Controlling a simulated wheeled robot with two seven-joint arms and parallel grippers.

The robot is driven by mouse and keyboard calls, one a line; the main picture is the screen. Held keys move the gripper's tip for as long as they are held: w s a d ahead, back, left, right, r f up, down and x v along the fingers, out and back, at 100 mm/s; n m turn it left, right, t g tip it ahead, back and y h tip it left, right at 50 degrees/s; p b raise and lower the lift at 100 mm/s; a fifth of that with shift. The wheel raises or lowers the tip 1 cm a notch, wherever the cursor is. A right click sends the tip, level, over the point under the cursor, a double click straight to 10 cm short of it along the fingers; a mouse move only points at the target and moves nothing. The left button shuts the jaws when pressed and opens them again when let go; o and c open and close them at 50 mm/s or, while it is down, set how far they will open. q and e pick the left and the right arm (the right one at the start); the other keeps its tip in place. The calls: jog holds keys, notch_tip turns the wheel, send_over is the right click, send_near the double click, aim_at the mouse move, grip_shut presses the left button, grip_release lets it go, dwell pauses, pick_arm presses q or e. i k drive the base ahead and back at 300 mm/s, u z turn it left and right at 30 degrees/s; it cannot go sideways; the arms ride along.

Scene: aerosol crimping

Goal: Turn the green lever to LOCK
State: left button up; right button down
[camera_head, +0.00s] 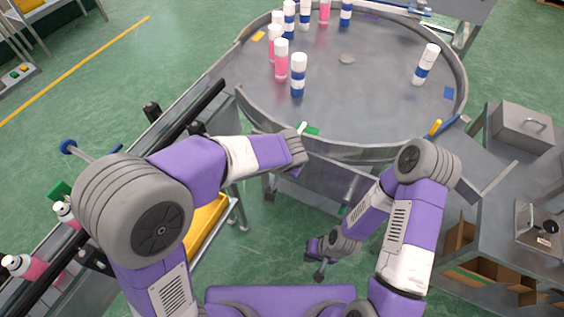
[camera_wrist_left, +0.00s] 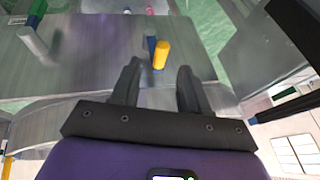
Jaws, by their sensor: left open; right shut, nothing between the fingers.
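I cannot pick out the green lever with certainty. In the head view a small green piece (camera_head: 343,210) shows at the lower end of a metal rod below the round table, partly behind my right forearm. The word LOCK is not readable in either view. In the left wrist view my left gripper (camera_wrist_left: 158,88) is open and empty, its dark fingers apart. A yellow cylinder (camera_wrist_left: 161,54) stands beyond them, with a blue piece beside it. In the head view my left fingers are hidden. My right gripper (camera_head: 318,268) is shut and empty, low in front of the table.
The round metal table (camera_head: 365,105) carries several pink and blue-banded cans, with a lone blue-banded can (camera_head: 426,64) at the right. A yellow piece (camera_head: 435,127) is at its right front rim. A grey workbench (camera_head: 480,205) stands right, and a rail and conveyor run along the left.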

aim_at(348, 196)
jog(key=k, duration=1)
